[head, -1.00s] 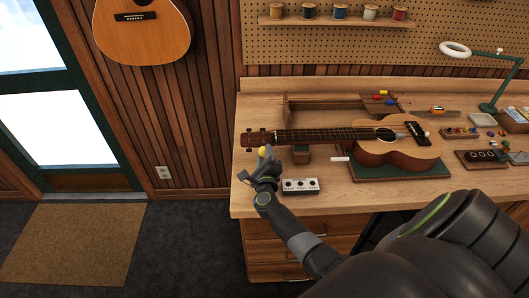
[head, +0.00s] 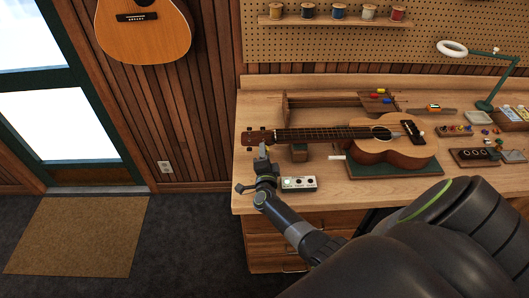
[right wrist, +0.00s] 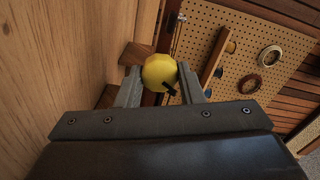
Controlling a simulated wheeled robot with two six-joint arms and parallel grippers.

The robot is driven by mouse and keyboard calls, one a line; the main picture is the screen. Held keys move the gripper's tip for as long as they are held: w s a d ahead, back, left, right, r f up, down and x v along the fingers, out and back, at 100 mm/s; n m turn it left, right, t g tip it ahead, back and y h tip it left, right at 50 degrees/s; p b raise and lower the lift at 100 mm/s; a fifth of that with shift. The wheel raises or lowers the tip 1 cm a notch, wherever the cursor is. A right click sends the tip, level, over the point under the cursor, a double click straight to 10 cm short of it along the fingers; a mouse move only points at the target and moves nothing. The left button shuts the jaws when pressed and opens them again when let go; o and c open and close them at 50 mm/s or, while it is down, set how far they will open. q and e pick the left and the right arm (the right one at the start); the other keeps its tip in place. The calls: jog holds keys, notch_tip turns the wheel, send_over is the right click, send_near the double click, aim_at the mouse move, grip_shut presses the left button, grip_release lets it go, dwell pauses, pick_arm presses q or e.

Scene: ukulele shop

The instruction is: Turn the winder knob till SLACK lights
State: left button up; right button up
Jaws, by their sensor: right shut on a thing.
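A ukulele (head: 385,140) lies on the workbench, its neck pointing left and its headstock (head: 256,138) near the bench's left edge. My right gripper (head: 263,152) is at the headstock, reaching up from the front. In the right wrist view the gripper (right wrist: 160,82) is shut on the yellow winder knob (right wrist: 158,70), which has a dark mark near its lower edge. In the head view the gripper mostly hides the knob. A small pale box (head: 298,189) with three round lamps stands just right of my wrist. Its left lamp looks pale green; its labels are too small to read. My left gripper is out of view.
A green mat (head: 395,168) lies under the ukulele's body and a small block (head: 299,152) under its neck. A wooden rack (head: 330,101) stands behind. Trays and a green lamp (head: 489,92) are at the right. The bench front, right of the box, is clear.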

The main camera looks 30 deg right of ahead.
jog(key=shift+r+n, duration=0.15)
jog(key=shift+n, duration=0.75)
jog(key=shift+w, duration=0.1)
jog(key=o, duration=0.7)
jog(key=shift+d, duration=0.1)
